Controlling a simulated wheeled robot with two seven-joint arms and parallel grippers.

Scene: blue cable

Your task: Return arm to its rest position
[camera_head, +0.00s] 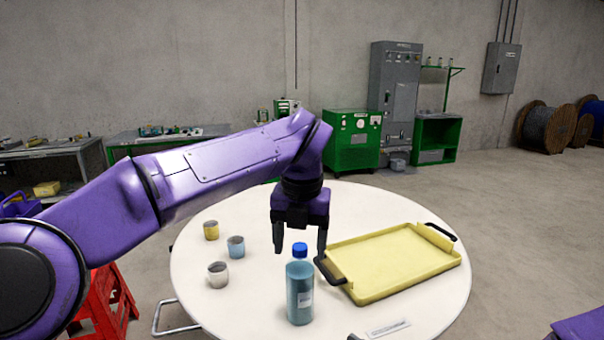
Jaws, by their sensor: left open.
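My left arm comes in from the left and reaches over the round white table (200,285). I cannot tell if a finger touches the bottle. A piece of purple arm shows at the lower right edge, but no right gripper shows.
A yellow tray (345,252) with black handles lies right of the bottle. A red stool (105,300) stands beside the table. Benches and green cabinets are behind.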

